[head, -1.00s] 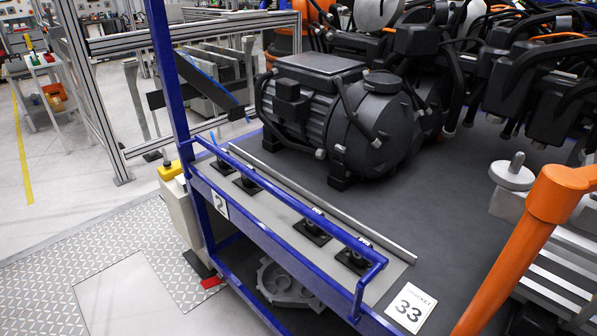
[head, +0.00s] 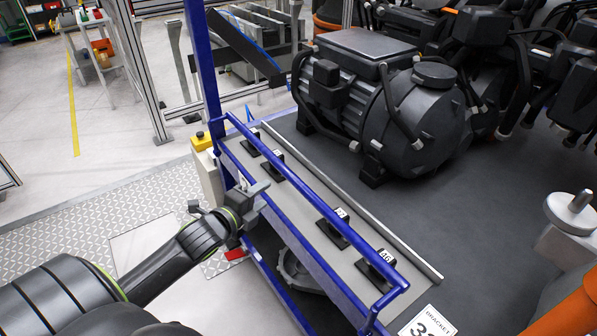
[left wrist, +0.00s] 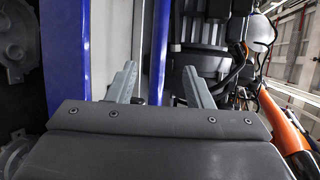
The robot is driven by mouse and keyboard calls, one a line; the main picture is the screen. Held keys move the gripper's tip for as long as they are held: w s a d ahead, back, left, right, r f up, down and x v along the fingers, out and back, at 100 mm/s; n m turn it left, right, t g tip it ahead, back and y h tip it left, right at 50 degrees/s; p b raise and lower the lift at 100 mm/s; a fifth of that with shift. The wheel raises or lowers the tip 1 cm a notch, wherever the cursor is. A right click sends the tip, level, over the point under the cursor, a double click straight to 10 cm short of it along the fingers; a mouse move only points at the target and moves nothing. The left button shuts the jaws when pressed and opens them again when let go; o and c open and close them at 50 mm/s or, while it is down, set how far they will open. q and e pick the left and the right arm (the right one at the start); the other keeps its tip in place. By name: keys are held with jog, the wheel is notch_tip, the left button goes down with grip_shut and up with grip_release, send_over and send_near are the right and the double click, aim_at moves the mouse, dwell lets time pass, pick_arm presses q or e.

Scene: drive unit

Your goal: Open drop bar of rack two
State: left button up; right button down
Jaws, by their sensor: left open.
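The drop bar (head: 310,195) of rack two is a long blue tube along the front of the rack's upper shelf (head: 335,262), bent down at its near end. My left gripper (head: 255,190) is open at the front of the rack, near the far part of the bar. In the left wrist view the blue bar (left wrist: 161,45) appears between the two spread fingers (left wrist: 160,88). I cannot tell whether it lies between them or beyond them. The gripper covers the rack's number plate area. My right gripper is not in view.
Several black parts, such as one at the near end (head: 378,268), stand on the shelf behind the bar. A blue post (head: 203,75) rises at the rack's far end. A large dark motor unit (head: 385,100) stands behind. An orange part (head: 565,310) is at lower right.

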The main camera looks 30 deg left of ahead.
pick_arm(q)
jog(key=p+x, duration=0.1)
jog(key=x, duration=1.4)
jog(key=shift+w, duration=0.2)
jog(key=shift+f, duration=0.1)
grip_shut()
